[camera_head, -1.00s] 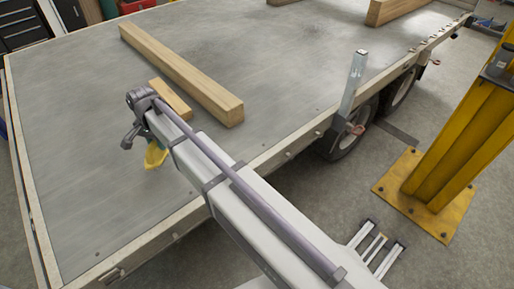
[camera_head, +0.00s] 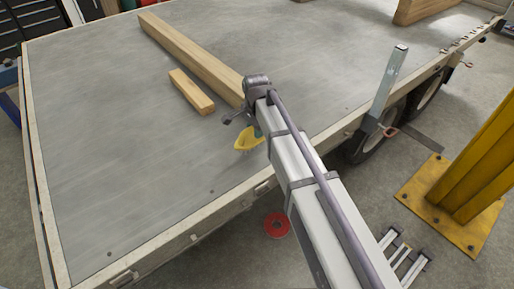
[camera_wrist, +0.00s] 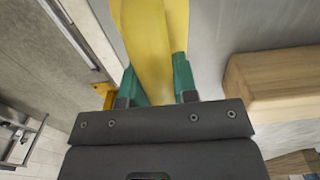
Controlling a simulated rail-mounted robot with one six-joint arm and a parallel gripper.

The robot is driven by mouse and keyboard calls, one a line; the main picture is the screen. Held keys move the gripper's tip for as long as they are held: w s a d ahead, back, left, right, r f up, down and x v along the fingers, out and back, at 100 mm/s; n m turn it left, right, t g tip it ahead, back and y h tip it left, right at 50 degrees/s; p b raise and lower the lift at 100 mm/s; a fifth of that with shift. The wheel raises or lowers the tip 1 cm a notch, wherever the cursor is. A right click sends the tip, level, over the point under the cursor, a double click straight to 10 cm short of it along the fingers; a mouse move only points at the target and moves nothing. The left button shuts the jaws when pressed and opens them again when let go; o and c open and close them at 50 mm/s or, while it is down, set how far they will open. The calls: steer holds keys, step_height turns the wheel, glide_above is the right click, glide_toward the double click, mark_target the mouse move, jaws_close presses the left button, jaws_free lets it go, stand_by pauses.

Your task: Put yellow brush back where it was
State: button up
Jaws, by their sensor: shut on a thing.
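The yellow brush (camera_head: 247,139) is in my gripper, above the trailer bed near its front edge. In the wrist view the brush (camera_wrist: 152,40) shows as a long yellow shape between the two green fingers of my gripper (camera_wrist: 158,82), which is shut on it. Its lower part is hidden by the gripper body. In the head view my arm hides most of the gripper. The trailer bed (camera_head: 120,150) is a flat grey deck with a pale rim. I cannot tell how high the brush is above it.
A short wood block (camera_head: 192,92) and a long timber beam (camera_head: 185,50) lie on the bed beyond the brush. A metal post (camera_head: 388,82) stands at the trailer edge. A red disc (camera_head: 277,225) lies on the floor. A yellow column (camera_head: 470,165) stands at right. The left bed is clear.

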step_height(320, 180, down, 4)
steer(key=b, duration=0.3)
steer(key=shift+b, duration=0.4)
steer(key=shift+r+p, duration=0.25)
steer(key=shift+p, duration=0.05)
steer(key=shift+f, duration=0.25)
steer(key=o, duration=1)
steer(key=shift+r, duration=0.1)
step_height(320, 180, up, 13)
steer(key=p, duration=1.2)
steer(key=shift+f, duration=0.3)
